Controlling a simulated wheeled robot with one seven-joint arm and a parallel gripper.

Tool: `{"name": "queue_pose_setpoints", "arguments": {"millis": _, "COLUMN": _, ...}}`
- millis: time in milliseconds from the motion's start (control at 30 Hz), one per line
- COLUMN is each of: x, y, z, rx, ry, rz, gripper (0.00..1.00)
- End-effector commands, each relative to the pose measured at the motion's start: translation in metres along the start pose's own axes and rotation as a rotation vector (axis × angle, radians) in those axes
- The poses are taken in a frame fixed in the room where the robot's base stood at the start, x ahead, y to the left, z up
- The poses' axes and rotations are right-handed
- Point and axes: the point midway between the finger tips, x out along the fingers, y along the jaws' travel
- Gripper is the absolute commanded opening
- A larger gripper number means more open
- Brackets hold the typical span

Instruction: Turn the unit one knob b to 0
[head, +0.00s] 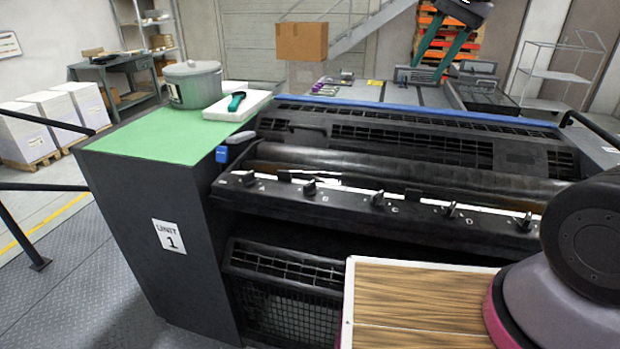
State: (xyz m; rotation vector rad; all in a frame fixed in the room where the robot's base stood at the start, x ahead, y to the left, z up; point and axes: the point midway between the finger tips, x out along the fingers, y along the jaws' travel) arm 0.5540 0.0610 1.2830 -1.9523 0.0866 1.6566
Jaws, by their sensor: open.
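Unit one is a dark press unit with a "UNIT 1" label (169,237) on its side panel. A row of small dark knobs runs along its front ledge. Knob b (309,187) looks to be the second from the left, between the leftmost knob (248,178) and the knob near the letter C (378,198). Its scale and setting are too small to read. My gripper (427,71) shows at the top right with two dark and teal fingers pointing down. It is open and empty, far above and behind the knobs in the picture, touching none of them.
A green top (150,137) left of the rollers carries a grey pot (192,84) and a white block (237,105) with a teal-handled tool. A blue-tipped lever (221,154) sits near the knob row's left end. A wood-topped surface (420,300) lies in front.

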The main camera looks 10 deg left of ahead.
Motion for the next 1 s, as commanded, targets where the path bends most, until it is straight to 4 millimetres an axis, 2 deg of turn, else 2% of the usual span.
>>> {"name": "queue_pose_setpoints", "arguments": {"millis": 33, "x": 0.024, "y": -0.019, "z": 0.008, "rx": 0.004, "ry": -0.043, "rz": 0.04, "gripper": 0.44}}
{"name": "queue_pose_setpoints", "arguments": {"millis": 200, "x": 0.095, "y": -0.068, "z": 0.04, "rx": 0.053, "ry": -0.11, "rz": 0.173, "gripper": 0.44}}
{"name": "queue_pose_setpoints", "arguments": {"millis": 400, "x": 0.171, "y": -0.106, "z": 0.093, "rx": 0.081, "ry": -0.096, "rz": 0.318, "gripper": 0.44}}
{"name": "queue_pose_setpoints", "arguments": {"millis": 500, "x": 0.195, "y": -0.114, "z": 0.113, "rx": 0.087, "ry": -0.074, "rz": 0.361, "gripper": 0.44}}
{"name": "queue_pose_setpoints", "arguments": {"millis": 600, "x": 0.208, "y": -0.118, "z": 0.125, "rx": 0.09, "ry": -0.058, "rz": 0.383, "gripper": 0.44}}
{"name": "queue_pose_setpoints", "arguments": {"millis": 767, "x": 0.22, "y": -0.117, "z": 0.13, "rx": 0.093, "ry": -0.051, "rz": 0.393, "gripper": 0.44}}
{"name": "queue_pose_setpoints", "arguments": {"millis": 1000, "x": 0.258, "y": -0.1, "z": 0.132, "rx": 0.093, "ry": -0.052, "rz": 0.395, "gripper": 0.44}}
